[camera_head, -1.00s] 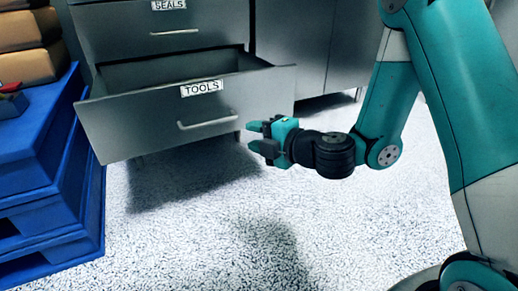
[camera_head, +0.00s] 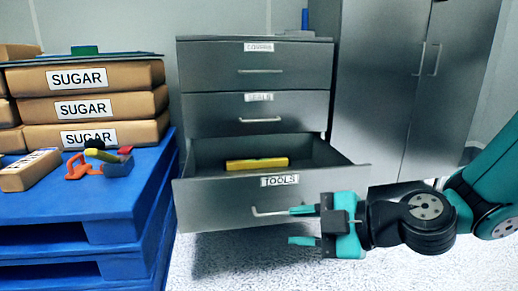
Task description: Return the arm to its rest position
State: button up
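My teal and black gripper (camera_head: 303,226) is in front of the lower right of the drawer labelled TOOLS (camera_head: 220,201). Its two teal fingers point left and stand apart, with nothing seen between them. The upper finger overlaps the right end of the drawer handle (camera_head: 270,212) in the picture; I cannot tell whether they touch. My arm comes in from the right edge. The TOOLS drawer is pulled out, and a yellow bar-shaped object (camera_head: 257,163) lies inside it.
The drawer cabinet (camera_head: 254,56) has shut drawers above. Blue stacked pallets (camera_head: 85,207) at left bear several SUGAR bags (camera_head: 130,105) and small tools (camera_head: 98,160). A tall grey cupboard (camera_head: 385,90) stands at right. Floor (camera_head: 230,265) shows in front.

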jog(key=s+d+r+m+g+h+p, duration=0.3)
jog(key=s+d+r+m+h+p, duration=0.1)
jog(key=s+r+m+p, duration=0.4)
jog(key=s+d+r+m+g+h+p, duration=0.35)
jog(key=s+r+m+p, duration=0.4)
jog(key=r, duration=0.35)
notch_tip(320, 180, up, 37)
jog(key=p, duration=3.6)
jog(key=shift+f+h+p, duration=0.15)
jog(key=shift+h+p, duration=0.2)
jog(key=shift+a, duration=0.1)
jog(key=shift+n, duration=0.25)
